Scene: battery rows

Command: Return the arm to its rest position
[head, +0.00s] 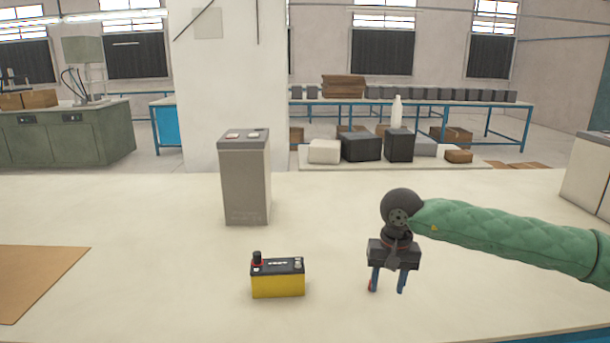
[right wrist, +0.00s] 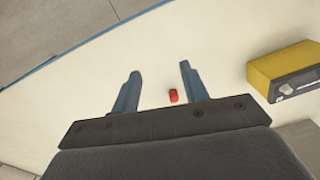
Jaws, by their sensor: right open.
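My right gripper (head: 387,288) points down over the table, right of the yellow-and-black battery (head: 278,282), and is open. In the right wrist view its two blue fingers (right wrist: 159,70) are apart with nothing held between them. A small red cap (right wrist: 173,96) lies on the table and shows between the fingers there; in the head view it is mostly hidden by the gripper. The battery also shows at the right edge of the right wrist view (right wrist: 285,70). It has a black cap-like piece on its left terminal. My left gripper is not in view.
A tall grey battery (head: 245,180) stands upright behind the yellow one on the pale table (head: 180,275). A brown board (head: 35,280) lies at the left. A grey box (head: 590,175) stands at the far right. The table around the gripper is otherwise clear.

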